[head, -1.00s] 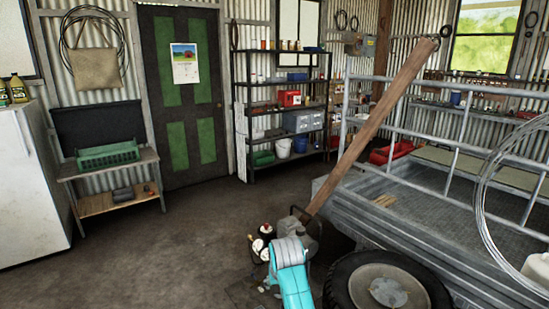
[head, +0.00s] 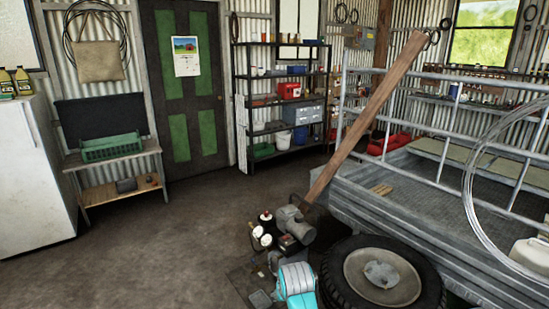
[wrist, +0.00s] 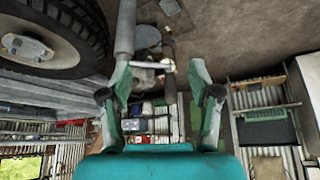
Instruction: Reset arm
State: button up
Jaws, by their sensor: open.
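My gripper (wrist: 158,75) is in the wrist view, with its green and grey fingers spread apart. I see nothing held between them. The wrist view looks across the shed with the scene upside down. In the head view only a teal and grey part of my arm (head: 297,285) shows at the bottom edge; the fingers do not show there.
A compressor with gauges (head: 290,230) stands close beyond my arm, beside a tyre (head: 345,290). A timber plank (head: 370,110) leans by the railed trailer (head: 430,180). A bench (head: 115,165), door and shelving (head: 240,100) line the walls. Floor at left is clear.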

jog(key=s+d+f+t, duration=0.1)
jog(key=s+d+f, duration=0.2)
jog(key=s+f, duration=0.4)
jog(key=s+d+f+t, duration=0.1)
jog(key=s+d+f, duration=0.2)
jog(key=s+f, duration=0.35)
jog(key=s+d+t, duration=0.1)
jog(key=s+d, duration=0.1)
jog(key=s, duration=0.6)
jog(key=s+d+t, duration=0.1)
jog(key=s+d, duration=0.1)
jog(key=s, duration=0.6)
jog(key=s+d+t, duration=0.1)
jog(key=s+d, duration=0.1)
jog(key=s, duration=0.7)
jog(key=shift+d+r+m+t, duration=0.15)
jog(key=shift+m+t, duration=0.15)
jog(key=s+d+r+t, duration=0.2)
jog(key=s+r+t, duration=0.1)
jog(key=s+r, duration=1.6)
jog(key=shift+d+m+h, duration=0.25)
jog(key=shift+m+h, duration=0.05)
